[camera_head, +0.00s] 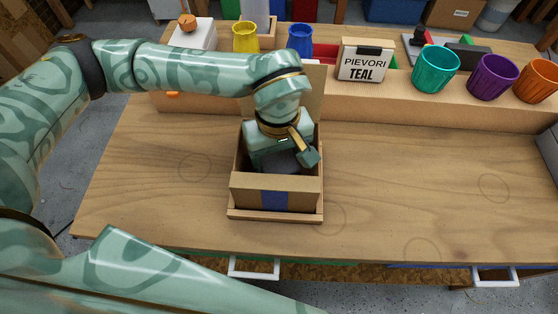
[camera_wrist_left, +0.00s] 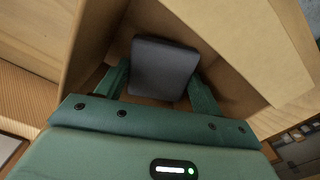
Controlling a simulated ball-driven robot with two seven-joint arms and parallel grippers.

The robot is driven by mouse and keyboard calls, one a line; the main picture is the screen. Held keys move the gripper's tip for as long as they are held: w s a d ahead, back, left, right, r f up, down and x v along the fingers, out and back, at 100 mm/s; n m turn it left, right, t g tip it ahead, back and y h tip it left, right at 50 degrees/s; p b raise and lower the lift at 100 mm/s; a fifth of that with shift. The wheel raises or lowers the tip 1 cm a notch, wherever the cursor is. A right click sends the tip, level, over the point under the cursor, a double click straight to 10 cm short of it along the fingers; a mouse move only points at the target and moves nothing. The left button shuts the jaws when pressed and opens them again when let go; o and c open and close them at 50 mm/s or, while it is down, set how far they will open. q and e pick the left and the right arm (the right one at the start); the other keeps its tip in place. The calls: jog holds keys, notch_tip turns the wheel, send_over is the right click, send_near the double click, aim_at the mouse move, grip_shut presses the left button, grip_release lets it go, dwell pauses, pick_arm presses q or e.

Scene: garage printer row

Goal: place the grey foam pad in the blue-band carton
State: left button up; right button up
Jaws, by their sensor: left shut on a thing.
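The blue-band carton (camera_head: 296,189) stands open in the middle of the table on a wooden tray (camera_head: 290,216), its blue band (camera_head: 275,200) facing me and a flap raised at the back. My left gripper (camera_head: 285,158) reaches down into the carton from above. It is shut on the grey foam pad (camera_head: 281,161), which shows dark grey between the two fingers in the left wrist view (camera_wrist_left: 163,68). The pad is inside the carton's walls; whether it touches the floor I cannot tell. My right gripper is not in view.
A raised ledge (camera_head: 420,108) runs along the back with a box labelled PIEVORI TEAL (camera_head: 363,62) and teal (camera_head: 436,71), purple (camera_head: 492,77) and orange cups (camera_head: 537,81). Yellow (camera_head: 246,38) and blue cups (camera_head: 300,40) stand behind my arm. The table (camera_head: 420,180) right of the carton is clear.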

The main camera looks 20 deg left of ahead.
aim_at(278, 160)
pick_arm(q)
notch_tip(278, 160, down, 3)
jog(key=shift+b, duration=0.3)
jog(key=shift+r, duration=0.1)
jog(key=o, duration=1)
jog(key=shift+o, duration=0.2)
notch_tip(278, 160, up, 12)
jog(key=p, duration=0.3)
